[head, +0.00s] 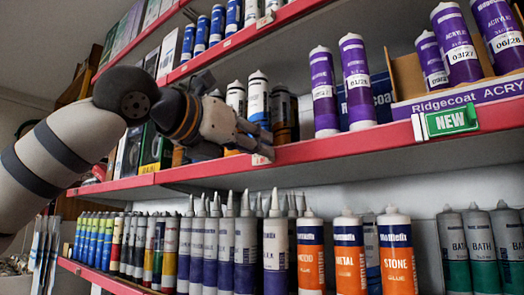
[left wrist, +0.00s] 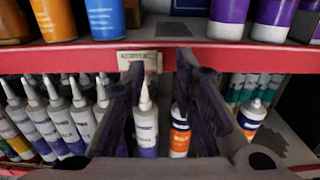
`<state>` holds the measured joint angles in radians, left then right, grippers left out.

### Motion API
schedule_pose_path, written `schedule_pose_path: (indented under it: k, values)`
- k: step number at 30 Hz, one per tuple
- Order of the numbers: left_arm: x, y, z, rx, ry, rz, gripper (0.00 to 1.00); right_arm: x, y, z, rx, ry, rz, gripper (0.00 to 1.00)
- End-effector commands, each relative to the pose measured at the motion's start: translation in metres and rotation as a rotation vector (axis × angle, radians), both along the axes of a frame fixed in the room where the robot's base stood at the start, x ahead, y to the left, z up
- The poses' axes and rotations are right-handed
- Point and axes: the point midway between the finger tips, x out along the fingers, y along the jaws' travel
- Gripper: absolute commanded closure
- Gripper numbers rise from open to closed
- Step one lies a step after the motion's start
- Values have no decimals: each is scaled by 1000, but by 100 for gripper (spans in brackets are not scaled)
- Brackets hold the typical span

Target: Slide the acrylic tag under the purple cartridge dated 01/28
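The acrylic tag (head: 262,157) is a small pale label on the red shelf edge. It also shows in the left wrist view (left wrist: 139,59), partly behind a finger. My left gripper (head: 258,143) is at this edge, fingers apart, with the tag close to its fingertips. In the left wrist view the open fingers (left wrist: 161,62) hold nothing that I can see. The purple cartridge dated 01/28 (head: 357,82) stands upright on the shelf, right of the tag, beside another purple cartridge (head: 323,92). My right gripper is not in view.
A green NEW tag (head: 450,121) hangs on the red shelf edge (head: 385,138) further right. A Ridgecoat box (head: 455,98) with purple cartridges stands behind it. The red edge between the acrylic and NEW tags is bare.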

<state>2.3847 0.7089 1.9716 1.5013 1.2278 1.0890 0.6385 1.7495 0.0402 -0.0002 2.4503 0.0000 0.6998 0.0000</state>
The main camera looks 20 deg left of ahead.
Motion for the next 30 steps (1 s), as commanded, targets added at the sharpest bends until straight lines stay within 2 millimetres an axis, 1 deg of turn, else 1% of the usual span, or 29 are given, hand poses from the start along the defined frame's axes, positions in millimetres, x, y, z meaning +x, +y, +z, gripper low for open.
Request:
schedule_pose_path:
  k: [1,3,6,14,15,17,18,26,30]
  values:
    - [9,-4,-1,0,3,-1,75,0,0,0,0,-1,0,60]
    - [19,-8,1,0,0,-1,75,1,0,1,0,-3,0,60]
    - [28,-11,1,2,-2,0,75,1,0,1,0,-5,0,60]
    - [31,-12,1,3,-2,0,75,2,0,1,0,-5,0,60]
    - [31,-12,1,3,-2,0,77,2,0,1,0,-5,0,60]
    - [31,-12,1,3,-2,0,91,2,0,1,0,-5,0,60]
    - [31,-12,0,3,-2,0,100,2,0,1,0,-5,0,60]
    - [31,-12,0,3,-2,0,100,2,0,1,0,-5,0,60]
    - [28,-20,0,5,-3,-1,100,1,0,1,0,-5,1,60]
